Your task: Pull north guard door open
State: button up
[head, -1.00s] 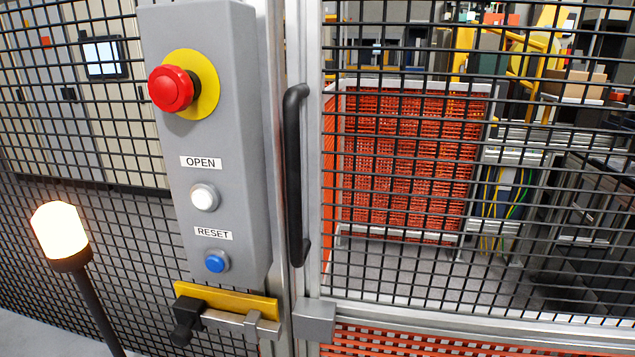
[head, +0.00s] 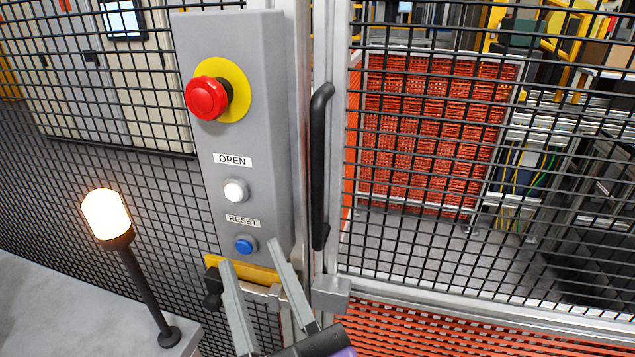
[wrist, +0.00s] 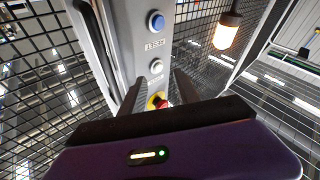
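The guard door (head: 430,285) is a black mesh panel in a pale metal frame at the right of the head view. Its black vertical bar handle (head: 319,165) stands at the frame's left edge. The door looks closed against the post. My gripper (head: 249,252) is at the bottom of the head view, its two grey fingers apart and empty. The fingertips appear in front of the lower control box, below and left of the handle. In the wrist view the gripper fingers (wrist: 158,85) also stand apart, with the control box beyond them.
A grey control box (head: 235,130) carries a red emergency button (head: 207,98), a white OPEN button (head: 235,191) and a blue RESET button (head: 245,245). A yellow latch plate (head: 240,270) sits below it. A lit lamp (head: 107,215) stands at left. Orange crates (head: 435,130) are behind the mesh.

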notch_tip(320, 180, up, 10)
jog(key=w+m+h+p, duration=0.1)
jog(key=w+m+h, duration=0.1)
jog(key=m+h, duration=0.3)
jog(key=m+g+h, duration=0.2)
jog(key=m+h, duration=0.2)
jog(key=h, duration=0.1)
send_near(317, 181)
jog(key=w, duration=0.3)
jog(key=shift+w+d+p, duration=0.25)
jog(key=shift+w+p, duration=0.05)
jog(key=shift+w, duration=1)
jog(key=shift+w+d+p, duration=0.2)
jog(key=shift+w+p, duration=0.1)
jog(key=shift+w, duration=0.95)
jog(key=shift+w+d+p, duration=0.25)
jog(key=shift+w+p, duration=0.05)
jog(key=shift+w, duration=1)
grip_shut()
